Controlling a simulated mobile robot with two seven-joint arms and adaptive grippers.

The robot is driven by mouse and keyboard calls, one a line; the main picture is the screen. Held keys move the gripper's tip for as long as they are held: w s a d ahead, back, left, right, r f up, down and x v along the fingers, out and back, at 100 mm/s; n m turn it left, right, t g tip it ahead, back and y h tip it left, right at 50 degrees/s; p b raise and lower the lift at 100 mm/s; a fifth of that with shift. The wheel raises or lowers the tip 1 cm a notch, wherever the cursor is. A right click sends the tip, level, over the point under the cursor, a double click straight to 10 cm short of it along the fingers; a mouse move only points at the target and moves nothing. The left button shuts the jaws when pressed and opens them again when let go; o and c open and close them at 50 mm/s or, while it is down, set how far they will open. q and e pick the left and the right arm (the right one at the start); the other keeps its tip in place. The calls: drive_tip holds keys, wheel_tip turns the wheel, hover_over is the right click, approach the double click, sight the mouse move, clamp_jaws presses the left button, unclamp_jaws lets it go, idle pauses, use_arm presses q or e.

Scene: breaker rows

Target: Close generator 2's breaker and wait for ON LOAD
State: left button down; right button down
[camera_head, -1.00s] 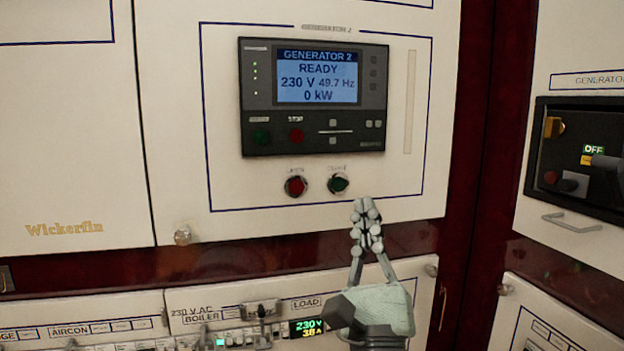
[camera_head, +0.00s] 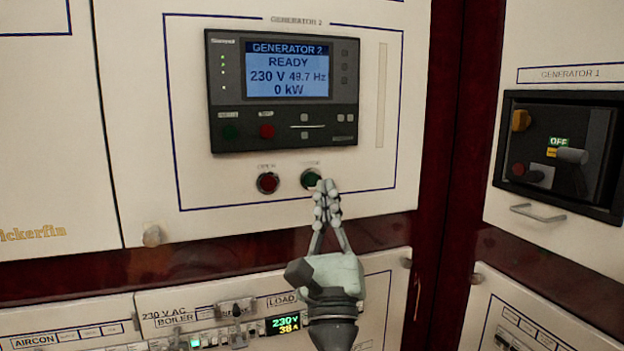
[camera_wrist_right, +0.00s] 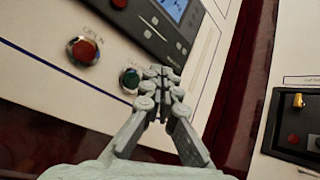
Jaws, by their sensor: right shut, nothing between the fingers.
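The generator 2 panel carries a controller (camera_head: 282,90) whose screen (camera_head: 287,70) reads GENERATOR 2, READY, 230 V, 49.7 Hz, 0 kW. Below it are a red button (camera_head: 268,183) at left and a green button (camera_head: 311,178) at right. My left gripper is not in view.
At right, the generator 1 panel has a recessed black switch unit (camera_head: 560,155) showing OFF, with a metal handle (camera_head: 537,212) below. Under my right gripper is a breaker row with a lit load display (camera_head: 285,324). A round knob (camera_head: 152,236) juts out at lower left.

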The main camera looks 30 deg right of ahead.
sight(312, 180)
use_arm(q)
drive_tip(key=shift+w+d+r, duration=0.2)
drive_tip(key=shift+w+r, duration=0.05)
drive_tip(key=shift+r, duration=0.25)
use_arm(e)
drive_tip(key=w, duration=0.1)
drive_tip(key=w+d, duration=0.1)
drive_tip(key=w, duration=0.1)
drive_tip(key=shift+w, duration=0.3)
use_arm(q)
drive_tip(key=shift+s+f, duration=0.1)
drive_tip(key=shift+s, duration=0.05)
use_arm(e)
drive_tip(key=shift+a, duration=0.1)
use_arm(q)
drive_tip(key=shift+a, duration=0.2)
use_arm(e)
drive_tip(key=shift+w, duration=0.1)
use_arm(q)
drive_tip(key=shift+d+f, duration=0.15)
use_arm(e)
drive_tip(key=shift+w, duration=0.35)
